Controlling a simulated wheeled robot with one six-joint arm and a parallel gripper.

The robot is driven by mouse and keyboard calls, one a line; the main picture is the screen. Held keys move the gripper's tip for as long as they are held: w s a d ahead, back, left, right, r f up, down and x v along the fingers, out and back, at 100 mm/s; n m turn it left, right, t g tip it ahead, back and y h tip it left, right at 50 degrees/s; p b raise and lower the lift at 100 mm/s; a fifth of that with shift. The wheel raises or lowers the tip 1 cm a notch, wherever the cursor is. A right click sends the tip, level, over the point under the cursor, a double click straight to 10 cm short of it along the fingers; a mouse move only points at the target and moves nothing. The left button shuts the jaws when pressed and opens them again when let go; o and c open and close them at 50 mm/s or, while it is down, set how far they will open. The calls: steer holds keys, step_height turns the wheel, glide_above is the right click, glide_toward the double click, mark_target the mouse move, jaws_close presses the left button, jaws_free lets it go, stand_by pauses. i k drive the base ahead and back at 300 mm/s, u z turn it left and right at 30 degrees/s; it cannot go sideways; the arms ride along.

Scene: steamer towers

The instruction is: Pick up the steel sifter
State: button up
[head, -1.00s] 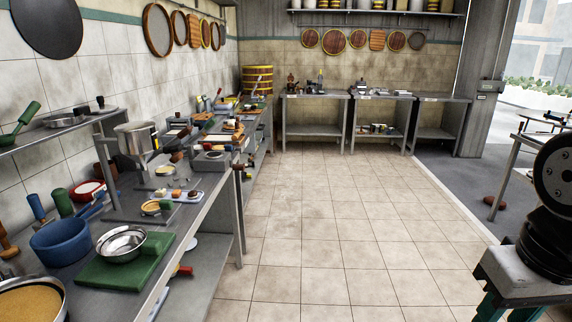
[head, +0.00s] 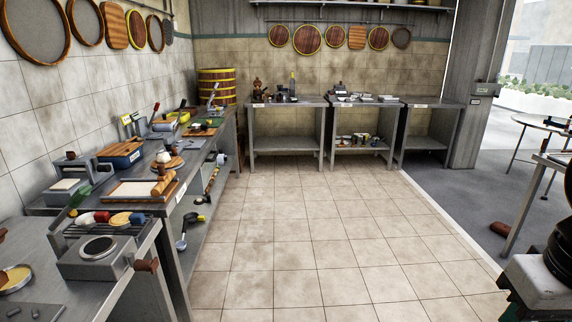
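I cannot pick out the steel sifter for certain in the head view. A shallow round metal-rimmed pan (head: 15,279) with yellowish contents sits on the near left counter, cut by the left edge. A grey box with a round dark-ringed top (head: 97,248) stands beside it. My gripper is not in view; only part of my arm shows at the lower right.
A long left counter (head: 205,152) carries boards, boxes and tools, with ladles and other tools on its lower shelf. Steel tables (head: 288,104) line the back wall. The tiled floor (head: 300,225) between is clear. A brown object (head: 501,229) lies on the grey floor at right.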

mark_target(195, 128)
steer(key=i, duration=2)
steer(key=u, duration=0.35)
steer(key=i, duration=2)
steer(key=u, duration=0.45)
steer(key=i, duration=1.35)
steer(key=u, duration=0.2)
